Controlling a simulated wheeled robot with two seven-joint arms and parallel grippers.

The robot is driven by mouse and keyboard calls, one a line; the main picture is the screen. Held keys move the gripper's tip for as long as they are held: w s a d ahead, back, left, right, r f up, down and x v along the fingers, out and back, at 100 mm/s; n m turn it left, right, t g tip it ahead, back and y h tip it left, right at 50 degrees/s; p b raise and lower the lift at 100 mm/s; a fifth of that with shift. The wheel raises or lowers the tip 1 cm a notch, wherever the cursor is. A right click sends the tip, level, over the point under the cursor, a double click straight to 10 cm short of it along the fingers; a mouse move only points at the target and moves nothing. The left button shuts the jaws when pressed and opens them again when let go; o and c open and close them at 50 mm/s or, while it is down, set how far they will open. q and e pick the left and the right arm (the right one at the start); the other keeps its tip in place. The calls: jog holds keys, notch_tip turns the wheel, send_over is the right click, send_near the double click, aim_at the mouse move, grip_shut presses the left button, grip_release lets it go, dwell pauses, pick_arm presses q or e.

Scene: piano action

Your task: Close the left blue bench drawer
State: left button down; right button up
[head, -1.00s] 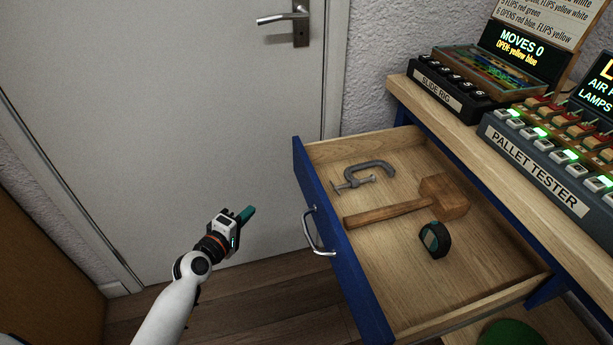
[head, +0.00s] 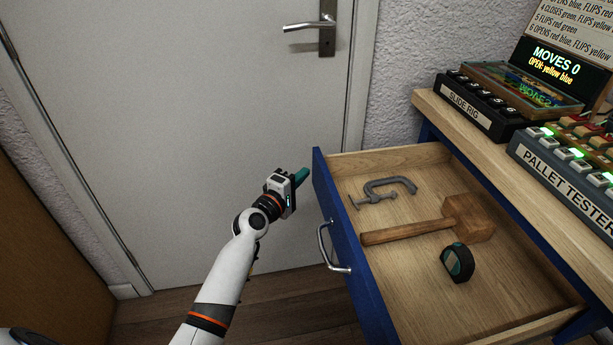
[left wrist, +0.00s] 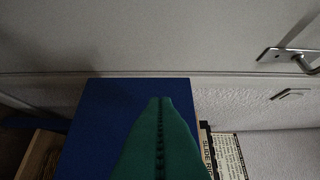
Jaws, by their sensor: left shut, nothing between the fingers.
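The blue bench drawer (head: 352,262) is pulled out from the bench, with a silver bar handle (head: 331,247) on its blue front. Inside lie a grey clamp (head: 381,190), a wooden mallet (head: 466,218) and a round black tape measure (head: 457,262). My left gripper (head: 302,175) is shut and empty, just left of the far end of the drawer front. In the left wrist view its green fingers (left wrist: 160,140) are together in front of a blue panel (left wrist: 105,110). I cannot tell whether they touch it. My right gripper is not in view.
The wooden bench top (head: 428,105) carries the slide rig (head: 480,108) and the pallet tester (head: 565,170). A white door (head: 190,100) with a metal handle (head: 310,27) is behind. Wooden floor (head: 290,310) lies clear in front of the drawer.

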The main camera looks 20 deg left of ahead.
pick_arm(q)
jog(key=shift+w+d, duration=0.4)
jog(key=shift+d, duration=0.25)
